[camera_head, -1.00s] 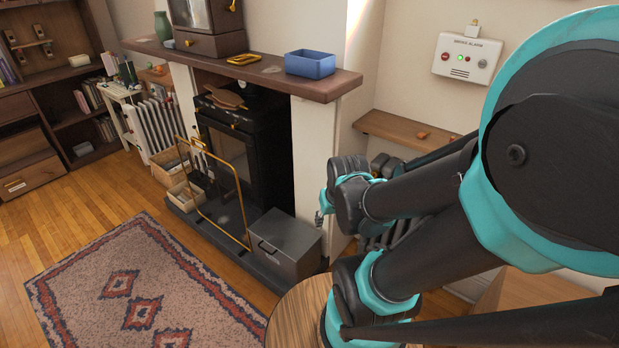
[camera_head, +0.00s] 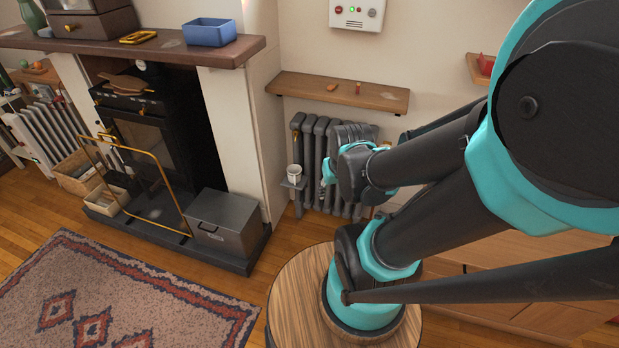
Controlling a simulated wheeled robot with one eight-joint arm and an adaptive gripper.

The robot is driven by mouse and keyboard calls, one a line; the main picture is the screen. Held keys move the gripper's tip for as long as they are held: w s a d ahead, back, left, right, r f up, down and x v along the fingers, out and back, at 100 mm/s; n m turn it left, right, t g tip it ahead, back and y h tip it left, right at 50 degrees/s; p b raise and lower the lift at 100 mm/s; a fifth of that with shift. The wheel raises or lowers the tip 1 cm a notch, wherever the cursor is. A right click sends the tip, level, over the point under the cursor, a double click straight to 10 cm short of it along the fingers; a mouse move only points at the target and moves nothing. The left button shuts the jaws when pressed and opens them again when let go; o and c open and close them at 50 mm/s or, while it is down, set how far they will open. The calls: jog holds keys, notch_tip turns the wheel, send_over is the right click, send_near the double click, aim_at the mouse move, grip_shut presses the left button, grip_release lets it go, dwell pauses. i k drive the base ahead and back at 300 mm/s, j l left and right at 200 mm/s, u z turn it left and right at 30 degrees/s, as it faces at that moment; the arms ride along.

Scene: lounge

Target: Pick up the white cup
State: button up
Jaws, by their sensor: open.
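A small white cup (camera_head: 294,170) stands upright on a small grey ledge (camera_head: 291,184) in front of the left part of the dark radiator. My gripper (camera_head: 323,184) hangs at the end of my arm, just right of the cup and apart from it in the picture. It is open, with nothing seen in it. Its fingers are small and partly hidden by my own wrist, and its depth relative to the cup is hard to judge.
The dark radiator (camera_head: 317,155) stands under a wooden wall shelf (camera_head: 295,84) with small items. A grey metal box (camera_head: 224,221) and a brass fireguard (camera_head: 157,170) stand on the hearth at left. A round wooden table top (camera_head: 290,300) lies beneath my arm.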

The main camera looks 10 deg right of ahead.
aim_at(294, 172)
jog(key=i+j+z, duration=0.15)
jog(key=j+z, duration=0.75)
jog(key=i+j, duration=0.05)
jog(key=j, duration=0.05)
